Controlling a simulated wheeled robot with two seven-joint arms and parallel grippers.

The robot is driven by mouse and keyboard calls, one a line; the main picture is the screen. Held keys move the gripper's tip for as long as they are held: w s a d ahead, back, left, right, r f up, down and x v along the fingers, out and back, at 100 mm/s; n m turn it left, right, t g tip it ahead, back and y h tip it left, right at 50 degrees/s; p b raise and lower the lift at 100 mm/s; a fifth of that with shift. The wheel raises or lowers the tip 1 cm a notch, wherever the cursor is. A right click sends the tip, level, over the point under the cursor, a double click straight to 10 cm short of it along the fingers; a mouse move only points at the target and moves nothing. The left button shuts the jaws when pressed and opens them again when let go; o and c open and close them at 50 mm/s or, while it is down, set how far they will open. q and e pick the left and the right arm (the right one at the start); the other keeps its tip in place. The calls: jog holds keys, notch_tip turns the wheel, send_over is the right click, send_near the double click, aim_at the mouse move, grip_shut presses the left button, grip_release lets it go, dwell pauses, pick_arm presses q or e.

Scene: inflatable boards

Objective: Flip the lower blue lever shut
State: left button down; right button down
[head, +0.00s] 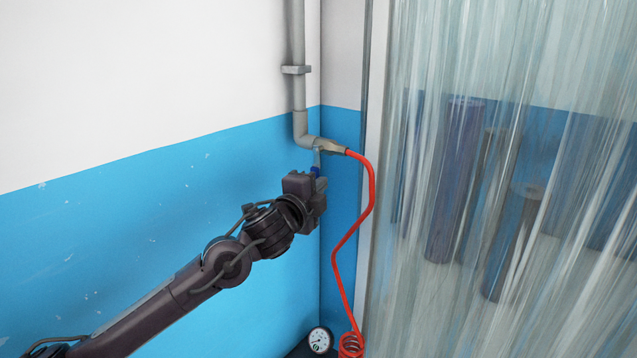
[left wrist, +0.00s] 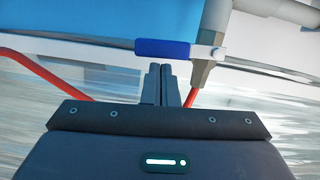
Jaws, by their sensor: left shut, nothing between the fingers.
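The blue lever (left wrist: 162,47) shows in the left wrist view, lying sideways from a pivot on a grey pipe fitting (left wrist: 204,68). In the head view a small part of the blue lever (head: 315,171) shows just below the pipe's end. My left gripper (left wrist: 160,68) is shut and empty, its fingertips just below the lever in the left wrist view; I cannot tell whether they touch it. In the head view my left gripper (head: 318,182) is close under the pipe end and hides part of the lever. My right gripper is not in view.
A grey pipe (head: 299,95) runs down the wall. A red hose (head: 371,185) hangs from its end to a coil near a gauge (head: 319,340). A clear strip curtain (head: 500,180) covers the right side, with dark rolled cylinders (head: 455,180) behind it.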

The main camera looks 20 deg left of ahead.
pick_arm(q)
jog(key=shift+d, duration=0.1)
jog(key=b, duration=0.1)
jog(key=a+m+b, duration=0.1)
jog(key=shift+w+a+b, duration=0.2)
jog(key=shift+a+b, duration=0.05)
jog(key=shift+b, duration=0.05)
jog(key=shift+f, duration=0.1)
